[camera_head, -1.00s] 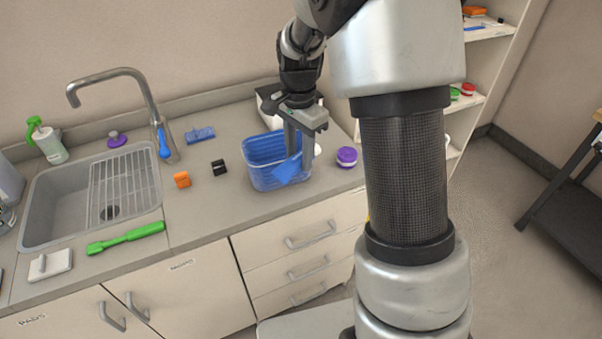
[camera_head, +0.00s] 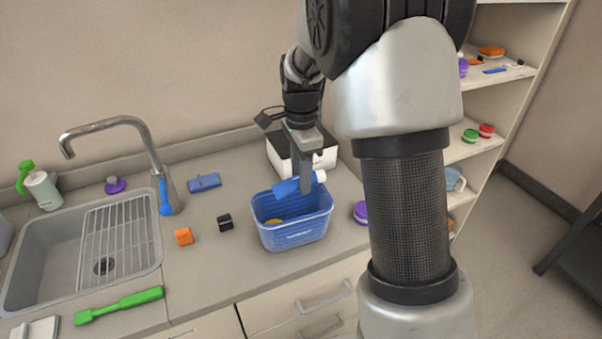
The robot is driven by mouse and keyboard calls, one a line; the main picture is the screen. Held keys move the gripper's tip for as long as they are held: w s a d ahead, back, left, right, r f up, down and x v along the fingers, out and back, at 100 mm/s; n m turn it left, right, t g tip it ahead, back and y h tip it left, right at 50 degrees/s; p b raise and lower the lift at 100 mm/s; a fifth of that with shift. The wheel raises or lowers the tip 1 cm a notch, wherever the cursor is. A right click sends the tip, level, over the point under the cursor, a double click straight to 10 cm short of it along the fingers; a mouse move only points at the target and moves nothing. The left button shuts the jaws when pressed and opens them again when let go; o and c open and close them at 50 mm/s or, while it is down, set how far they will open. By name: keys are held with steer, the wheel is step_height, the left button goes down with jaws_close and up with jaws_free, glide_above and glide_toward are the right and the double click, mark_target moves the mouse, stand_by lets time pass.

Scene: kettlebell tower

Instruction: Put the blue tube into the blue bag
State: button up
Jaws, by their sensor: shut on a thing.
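The blue tube (camera_head: 286,189) with a white end is held by my gripper (camera_head: 305,190), which is shut on it. The tube lies nearly level over the back part of a blue open-topped container (camera_head: 292,239). This container looks like a ribbed basket, and it is the only thing in view that fits the blue bag. It stands upright on the counter. A small yellow thing (camera_head: 273,222) shows inside it. Whether the tube is fully above the rim or partly below it is hard to tell.
A white box with a dark top (camera_head: 322,160) stands behind the container. A purple-lidded thing (camera_head: 361,212) is to its right, partly hidden by my arm. Black (camera_head: 225,222) and orange (camera_head: 184,236) pieces lie left of it. The sink (camera_head: 30,270) is further left.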

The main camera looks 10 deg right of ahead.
steer(key=b, duration=0.7)
glide_toward(301, 203)
steer(key=s+a+f, duration=0.1)
steer(key=s+f, duration=0.4)
steer(key=shift+a+r, duration=0.15)
steer(key=shift+r, duration=0.1)
steer(key=o, duration=1.2)
steer(key=shift+r+p, duration=3.3)
steer(key=shift+r, duration=0.7)
